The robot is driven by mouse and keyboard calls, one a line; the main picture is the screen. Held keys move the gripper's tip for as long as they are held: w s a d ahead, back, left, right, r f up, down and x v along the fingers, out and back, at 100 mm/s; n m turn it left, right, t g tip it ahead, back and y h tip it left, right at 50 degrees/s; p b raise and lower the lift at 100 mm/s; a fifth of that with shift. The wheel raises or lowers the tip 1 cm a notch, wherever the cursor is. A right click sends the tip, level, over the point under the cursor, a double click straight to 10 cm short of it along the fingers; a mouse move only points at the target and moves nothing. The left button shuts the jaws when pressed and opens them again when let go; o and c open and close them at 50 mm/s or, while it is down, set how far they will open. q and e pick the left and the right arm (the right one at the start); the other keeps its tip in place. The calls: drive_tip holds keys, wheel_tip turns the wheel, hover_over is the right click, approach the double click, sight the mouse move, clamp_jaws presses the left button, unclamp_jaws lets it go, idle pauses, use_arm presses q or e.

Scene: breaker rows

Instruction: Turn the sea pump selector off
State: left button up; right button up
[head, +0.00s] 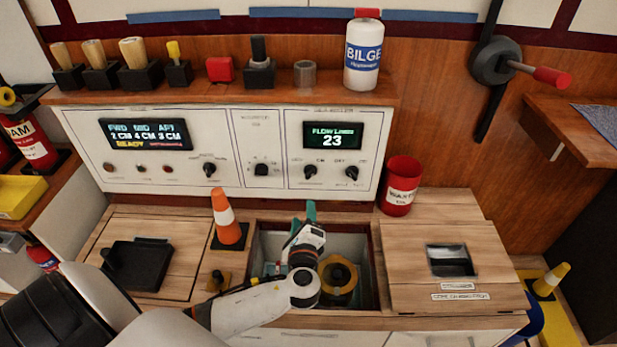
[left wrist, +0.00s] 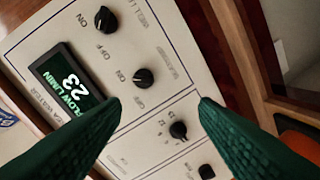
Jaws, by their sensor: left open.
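The white control panel (head: 280,190) stands on the counter. Its right section has the flow display (head: 332,135), reading 23, above two black knobs, a left one (head: 310,172) and a right one (head: 351,173). In the left wrist view these are the middle knob (left wrist: 144,78) and the top knob (left wrist: 106,19), both with on and off marks. The lettering is too blurred to tell surely which is the sea pump selector. My left gripper (head: 304,222) is open, empty and below the panel; its green fingers (left wrist: 160,100) show apart in the wrist view, touching no knob. My right gripper is out of view.
An orange cone (head: 228,222) stands left of the open bin (head: 362,240), which is below my left gripper. A red cup (head: 400,186) stands right of the panel. Another knob (head: 261,169) sits on the narrow centre section. The bilge bottle (head: 363,55) stands on the shelf above.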

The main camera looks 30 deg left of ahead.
sight(308, 175)
use_arm(q)
drive_tip(key=w+a, duration=0.2)
drive_tip(key=w, duration=0.1)
drive_tip(key=w+a+m+b, duration=0.1)
drive_tip(key=w+a, duration=0.1)
drive_tip(key=w, duration=0.2)
drive_tip(key=w+a+r+m+t+b, duration=0.1)
drive_tip(key=w+a, duration=0.1)
drive_tip(key=w, duration=0.2)
drive_tip(key=shift+w, duration=0.1)
drive_tip(key=shift+w+a, duration=0.2)
drive_tip(key=shift+w, duration=0.15)
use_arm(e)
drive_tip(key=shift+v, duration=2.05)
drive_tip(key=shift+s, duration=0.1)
use_arm(q)
drive_tip(key=c, duration=1)
drive_tip(key=shift+o, duration=0.2)
